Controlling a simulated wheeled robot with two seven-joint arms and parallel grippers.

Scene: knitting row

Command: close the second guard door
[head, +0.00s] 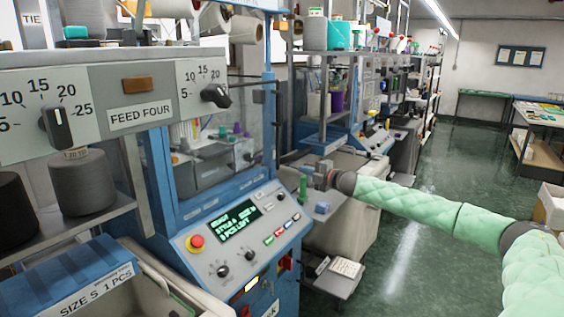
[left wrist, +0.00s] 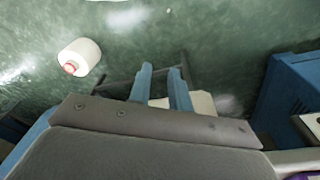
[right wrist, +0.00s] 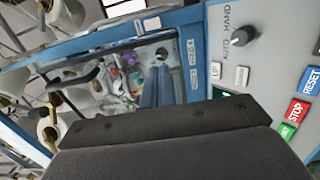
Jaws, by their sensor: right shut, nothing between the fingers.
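In the head view my right gripper (head: 312,171) is at the end of the green-sleeved arm, beside the second machine, small and partly hidden by its own wrist. In the right wrist view its blue fingers (right wrist: 156,87) are together and empty. They are in front of a clear guard door (right wrist: 118,80) with a blue frame; I cannot tell whether they touch it. A dark bar handle (right wrist: 73,77) shows at its left. I cannot tell how far this door stands open. The nearest machine's clear guard (head: 240,128) is in the head view. My left gripper (left wrist: 162,82) shows two spread fingers over the floor.
The nearest control panel (head: 240,232) has a lit screen and buttons. Another panel (right wrist: 265,60) with a knob and stop button is close to my right gripper. The green aisle (head: 410,250) at right is largely clear.

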